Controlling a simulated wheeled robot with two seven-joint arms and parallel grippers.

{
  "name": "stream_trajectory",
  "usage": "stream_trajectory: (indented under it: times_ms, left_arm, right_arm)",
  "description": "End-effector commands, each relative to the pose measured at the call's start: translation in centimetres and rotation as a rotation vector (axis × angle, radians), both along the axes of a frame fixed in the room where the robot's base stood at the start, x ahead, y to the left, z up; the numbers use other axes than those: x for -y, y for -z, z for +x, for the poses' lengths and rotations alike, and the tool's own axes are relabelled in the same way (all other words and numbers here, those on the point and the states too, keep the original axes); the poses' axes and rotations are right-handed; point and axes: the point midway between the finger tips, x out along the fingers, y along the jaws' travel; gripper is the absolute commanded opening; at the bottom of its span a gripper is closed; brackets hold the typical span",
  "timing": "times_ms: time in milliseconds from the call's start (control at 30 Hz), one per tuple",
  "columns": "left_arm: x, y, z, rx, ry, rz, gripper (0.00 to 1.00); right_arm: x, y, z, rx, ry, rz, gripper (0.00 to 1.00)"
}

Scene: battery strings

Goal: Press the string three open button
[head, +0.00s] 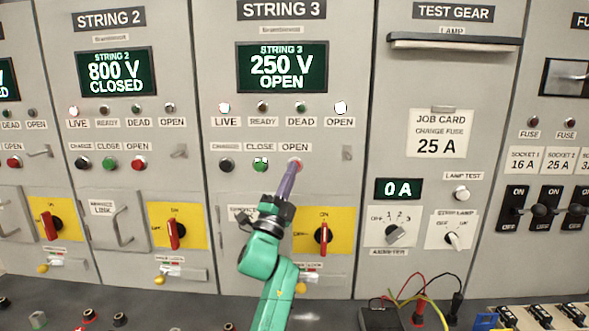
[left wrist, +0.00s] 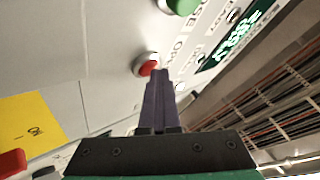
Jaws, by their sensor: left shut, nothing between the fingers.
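The string three panel carries a display (head: 282,67) reading "STRING 3 250 V OPEN". Below it, the red OPEN button (head: 297,162) sits right of the green CLOSE button (head: 261,164) and is partly covered by my fingertips. My left gripper (head: 292,169) is shut and empty, its narrow fingers pointing up at the red button. In the left wrist view the red button (left wrist: 147,67) in its pale ring shows just beyond the fingertips (left wrist: 159,76). I cannot tell whether they touch. My right gripper is not in view.
The LIVE lamp (head: 224,107) and OPEN lamp (head: 340,107) on string three look bright white. A rotary switch on a yellow plate (head: 341,217) stands right of my arm. The string two panel (head: 124,150) is left, the test gear panel right. Cables (head: 421,290) lie on the bench.

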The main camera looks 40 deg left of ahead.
Motion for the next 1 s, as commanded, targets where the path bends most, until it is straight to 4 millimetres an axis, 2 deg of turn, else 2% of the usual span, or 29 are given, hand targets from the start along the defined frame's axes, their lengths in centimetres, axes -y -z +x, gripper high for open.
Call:
stream_trajectory:
  times_ms: [467,833,1000]
  left_arm:
    - [0.4,0.2,-0.7,-0.002,-0.003,-0.003,0.00]
    - [3.2,0.2,-4.3,-0.001,-0.001,0.000,0.00]
    - [3.9,0.1,-5.2,0.000,-0.001,-0.002,0.00]
  right_arm:
    - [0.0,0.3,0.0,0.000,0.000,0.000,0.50]
    - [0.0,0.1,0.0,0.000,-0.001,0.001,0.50]
    - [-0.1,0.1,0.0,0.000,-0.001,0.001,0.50]
